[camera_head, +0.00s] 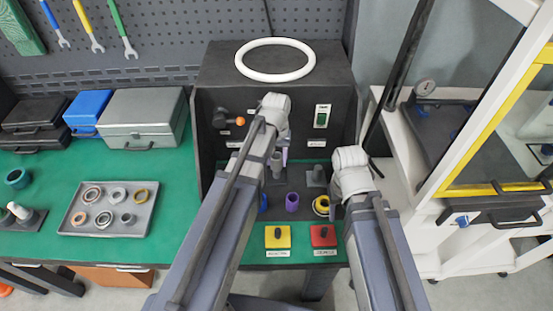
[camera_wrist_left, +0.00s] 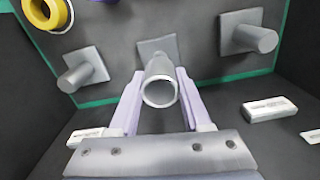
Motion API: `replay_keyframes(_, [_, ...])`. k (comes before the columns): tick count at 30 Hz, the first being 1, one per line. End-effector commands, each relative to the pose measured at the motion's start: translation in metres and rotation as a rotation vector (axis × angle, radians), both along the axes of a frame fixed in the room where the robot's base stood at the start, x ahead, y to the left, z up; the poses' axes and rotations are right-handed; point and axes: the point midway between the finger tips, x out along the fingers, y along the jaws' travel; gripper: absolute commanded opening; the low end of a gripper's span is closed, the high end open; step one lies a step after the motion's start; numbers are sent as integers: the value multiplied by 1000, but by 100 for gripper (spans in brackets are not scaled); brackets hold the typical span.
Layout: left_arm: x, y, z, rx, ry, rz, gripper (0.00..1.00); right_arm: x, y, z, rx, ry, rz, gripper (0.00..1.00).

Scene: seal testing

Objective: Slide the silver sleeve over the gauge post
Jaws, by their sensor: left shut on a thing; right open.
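The silver sleeve (camera_wrist_left: 160,92) shows in the left wrist view as a round, open-ended ring between the two pale purple fingers of my left gripper (camera_wrist_left: 155,100), which is shut on it. A grey post on a square base plate (camera_wrist_left: 157,47) is directly behind the sleeve and in line with it. I cannot tell how far the sleeve is around that post. In the head view my left gripper (camera_head: 282,155) is over a grey post (camera_head: 277,170) inside the dark test box, and the sleeve is hidden. My right gripper (camera_head: 335,205) is open at the box's right side, its fingers mostly hidden.
Other grey posts (camera_wrist_left: 80,70) and (camera_wrist_left: 256,36) stand on either side. Purple (camera_head: 292,202) and yellow (camera_head: 321,206) rings are near the box front, with yellow (camera_head: 277,240) and red (camera_head: 323,238) button boxes before them. A tray (camera_head: 75,228) of several rings lies left.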

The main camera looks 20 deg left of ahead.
Motion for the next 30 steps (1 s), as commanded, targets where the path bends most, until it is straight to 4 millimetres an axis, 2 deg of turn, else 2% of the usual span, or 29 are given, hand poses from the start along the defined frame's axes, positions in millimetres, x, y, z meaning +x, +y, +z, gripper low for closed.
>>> replay_keyframes(17, [0, 0, -10, 0, 0, 0, 0, 0, 0, -10, 0, 0, 0, 50])
replay_keyframes(18, [0, 0, -8, 0, 0, 0, 51, 0, 0, -8, 0, 0, 0, 50])
replay_keyframes(26, [0, 0, -8, 0, 0, 0, 80, 0, 0, -8, 0, 0, 0, 50])
replay_keyframes(30, [0, 0, -8, 0, 0, 0, 83, 0, 0, -8, 0, 0, 0, 50])
